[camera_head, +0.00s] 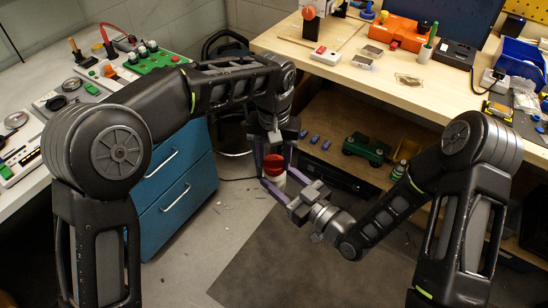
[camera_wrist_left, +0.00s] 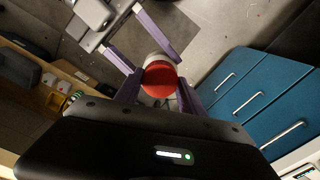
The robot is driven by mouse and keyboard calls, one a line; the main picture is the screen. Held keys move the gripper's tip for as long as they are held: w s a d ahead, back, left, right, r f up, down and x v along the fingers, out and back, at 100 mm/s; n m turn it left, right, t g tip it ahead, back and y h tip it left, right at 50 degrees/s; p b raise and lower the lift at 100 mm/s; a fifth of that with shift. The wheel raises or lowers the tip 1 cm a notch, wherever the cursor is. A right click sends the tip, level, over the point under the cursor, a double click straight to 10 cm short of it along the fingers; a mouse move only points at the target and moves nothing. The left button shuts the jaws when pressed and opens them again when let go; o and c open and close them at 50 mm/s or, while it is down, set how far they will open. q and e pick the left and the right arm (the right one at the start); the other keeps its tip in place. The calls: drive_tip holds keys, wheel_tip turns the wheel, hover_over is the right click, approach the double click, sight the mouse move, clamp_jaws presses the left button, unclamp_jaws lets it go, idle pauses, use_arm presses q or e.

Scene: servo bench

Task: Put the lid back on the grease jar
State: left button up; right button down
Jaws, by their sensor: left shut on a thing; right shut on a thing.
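The grease jar (camera_head: 277,182) is a small white jar held in mid-air in front of the bench. The red lid (camera_head: 274,164) is directly over its top; I cannot tell whether it is seated or just above. My left gripper (camera_head: 273,162) reaches down from above, its purple fingers shut on the lid. My right gripper (camera_head: 274,184) comes from the lower right, shut around the jar's body. In the left wrist view, the lid (camera_wrist_left: 160,78) sits between my left fingers and covers most of the jar (camera_wrist_left: 155,60), which shows behind it between my right fingers.
A wooden workbench (camera_head: 350,75) with tools and bins is at the back right, above a lower shelf (camera_head: 330,125) holding a green toy-like vehicle (camera_head: 366,148). A blue drawer cabinet (camera_head: 178,190) stands on the left. The floor below the jar is open.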

use_arm(q)
clamp_jaws()
drive_tip(key=shift+m, duration=0.9)
drive_tip(key=o, duration=1.3)
unclamp_jaws()
drive_tip(key=shift+o, duration=0.2)
drive_tip(key=shift+r, duration=0.1)
wheel_tip(320, 180, up, 7)
drive_tip(key=shift+r, duration=0.15)
